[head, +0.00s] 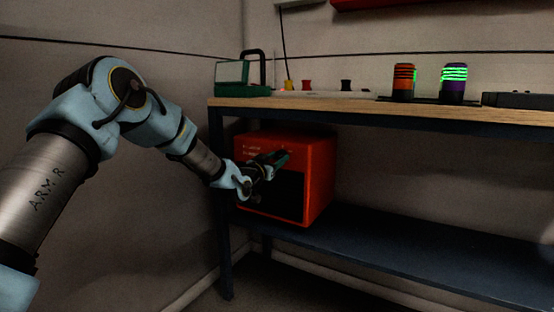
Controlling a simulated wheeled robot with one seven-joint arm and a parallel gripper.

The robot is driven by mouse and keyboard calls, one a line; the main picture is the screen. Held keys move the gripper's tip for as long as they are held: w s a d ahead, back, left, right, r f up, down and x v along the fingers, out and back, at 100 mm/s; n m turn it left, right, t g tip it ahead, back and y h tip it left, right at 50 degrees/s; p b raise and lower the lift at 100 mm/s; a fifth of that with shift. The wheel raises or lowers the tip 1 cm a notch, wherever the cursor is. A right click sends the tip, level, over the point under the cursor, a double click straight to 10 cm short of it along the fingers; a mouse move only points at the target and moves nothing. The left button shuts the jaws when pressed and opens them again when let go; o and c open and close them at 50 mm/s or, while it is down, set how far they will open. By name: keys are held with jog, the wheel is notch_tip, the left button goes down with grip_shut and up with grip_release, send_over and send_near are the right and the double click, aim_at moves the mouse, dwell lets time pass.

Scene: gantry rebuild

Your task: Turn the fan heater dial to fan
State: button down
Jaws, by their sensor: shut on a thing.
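The fan heater (318,178) is a red-orange box with a dark front grille. It sits on the dark lower shelf of the bench, towards the left end. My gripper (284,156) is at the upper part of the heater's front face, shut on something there. What it grips looks to be the dial, but the dial is hidden behind the fingers. Small pale markings (250,148) show at the upper left of the front; I cannot read them or tell the dial's setting.
The wooden bench top (360,107) is close above the heater. On it are a green case (232,73), an orange cylinder (403,80), a purple cylinder (453,82) and a dark flat box (515,99). A bench leg (223,255) stands left of the heater. The lower shelf (420,255) is clear to the right.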

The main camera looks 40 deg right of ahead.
jog(key=shift+f+n, duration=0.1)
jog(key=shift+n, duration=0.4)
jog(key=shift+c, duration=2)
grip_release()
jog(key=r+p+v, duration=0.1)
jog(key=v, duration=0.9)
jog(key=shift+s+a+f, duration=0.2)
jog(key=shift+a+f, duration=0.2)
jog(key=shift+f, duration=0.1)
